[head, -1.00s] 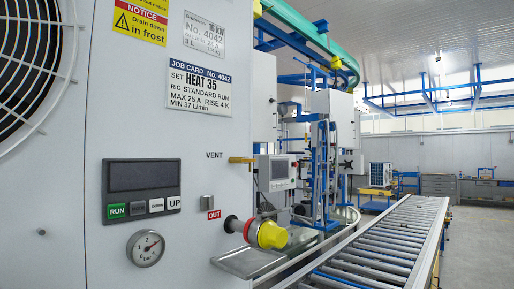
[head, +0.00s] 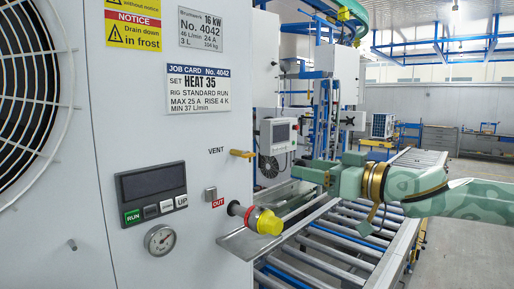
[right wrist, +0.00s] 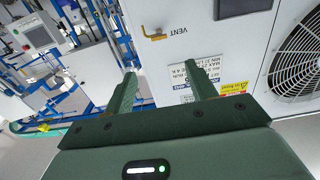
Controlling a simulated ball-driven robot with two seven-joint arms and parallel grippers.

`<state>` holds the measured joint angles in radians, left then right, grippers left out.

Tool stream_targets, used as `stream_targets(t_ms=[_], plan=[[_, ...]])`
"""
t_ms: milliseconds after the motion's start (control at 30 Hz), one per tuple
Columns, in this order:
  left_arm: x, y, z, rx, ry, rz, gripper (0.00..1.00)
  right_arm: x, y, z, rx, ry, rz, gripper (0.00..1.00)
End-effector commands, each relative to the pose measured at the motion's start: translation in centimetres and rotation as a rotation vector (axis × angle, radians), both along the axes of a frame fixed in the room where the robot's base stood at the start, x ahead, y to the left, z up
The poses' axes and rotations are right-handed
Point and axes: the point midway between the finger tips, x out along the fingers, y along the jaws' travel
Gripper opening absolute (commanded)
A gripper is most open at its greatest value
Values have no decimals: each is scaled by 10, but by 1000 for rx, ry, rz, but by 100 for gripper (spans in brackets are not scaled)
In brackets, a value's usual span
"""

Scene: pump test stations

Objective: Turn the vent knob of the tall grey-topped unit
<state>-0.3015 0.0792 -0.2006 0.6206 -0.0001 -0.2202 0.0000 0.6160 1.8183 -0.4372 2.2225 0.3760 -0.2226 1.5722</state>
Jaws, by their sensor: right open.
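The brass vent knob (head: 242,153) sticks out from the edge of the white unit (head: 140,120), beside the word VENT. It also shows in the right wrist view (right wrist: 154,36), beyond and between my open fingers. The unit's top is out of view, so I cannot tell its colour. My right gripper (head: 300,171) is open and empty, to the right of the knob and apart from it. In the right wrist view the picture is turned over, with both fingers (right wrist: 160,72) pointing at the unit. My left gripper is not in view.
A yellow-capped outlet (head: 268,222) juts out below the knob, next to the OUT label, over a metal tray (head: 236,243). A roller conveyor (head: 310,262) runs along the right. A screen box (head: 278,136) stands behind the knob. The unit's front has a control panel (head: 151,192) and gauge (head: 160,239).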

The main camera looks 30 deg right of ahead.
Motion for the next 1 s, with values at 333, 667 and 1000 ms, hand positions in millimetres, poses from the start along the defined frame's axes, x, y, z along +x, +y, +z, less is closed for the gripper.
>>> stream_targets(t_ms=[333,667,1000], plan=[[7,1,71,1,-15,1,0,36,10,11,13,-3,-3,56],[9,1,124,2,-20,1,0,102,36,8,4,-2,0,56],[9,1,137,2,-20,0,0,148,51,0,0,0,-2,56]])
